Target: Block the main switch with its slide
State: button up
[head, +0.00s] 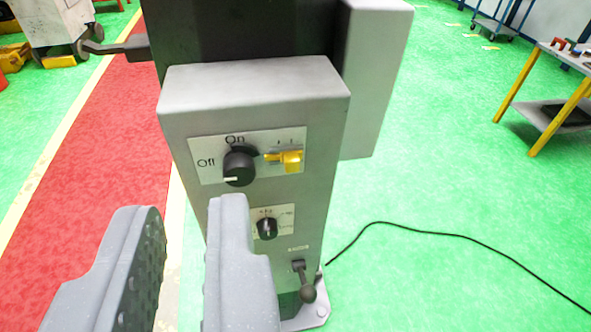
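The main switch (239,167) is a black rotary knob on a white plate marked On and Off, on the front of a grey machine cabinet (300,110). The white mark on the knob points left, toward Off. A yellow slide (291,160) sits on the same plate, to the right of the knob; a small gap seems to separate them. My gripper (187,212) is open and empty, its two grey fingers apart, below and left of the switch and nearer the camera. Its right finger overlaps the lower left of the cabinet in the picture.
A smaller black knob (267,228) and a black lever (305,283) are lower on the cabinet. A black cable (430,233) runs over the green floor at right. A table with yellow legs (555,115) stands at far right. A red walkway (110,150) lies at left.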

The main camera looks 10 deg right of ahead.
aim_at(300, 157)
jog(key=w+f+g+y+p, duration=0.1)
jog(key=w+f, duration=0.1)
jog(key=w, duration=0.1)
jog(key=w+d+f+m+g+y+p, duration=0.1)
jog(key=w+f+p, duration=0.1)
jog(key=w+f, duration=0.1)
jog(key=w+d+f+g+y+p, duration=0.1)
jog(key=w+f+y, duration=0.1)
jog(key=w, duration=0.1)
jog(key=shift+w+d+f+m+g, duration=0.15)
jog(key=shift+f+m+g, duration=0.15)
jog(key=shift+g, duration=0.1)
grip_shut()
jog(key=w+d+f+m+g+y+p, duration=0.2)
jog(key=w+d+f+m+y+p, duration=0.2)
jog(key=w+d+f+y+p, duration=0.5)
jog(key=d+f+m+t, duration=0.1)
jog(key=d+f, duration=0.2)
jog(key=d, duration=0.3)
jog(key=s+d+f+m+t+p, duration=0.1)
jog(key=d+f+m+t, duration=0.1)
jog(key=d, duration=0.4)
jog(key=shift+s+f+p, duration=0.25)
jog(key=shift+f+p, duration=0.05)
jog(key=shift+f, duration=0.3)
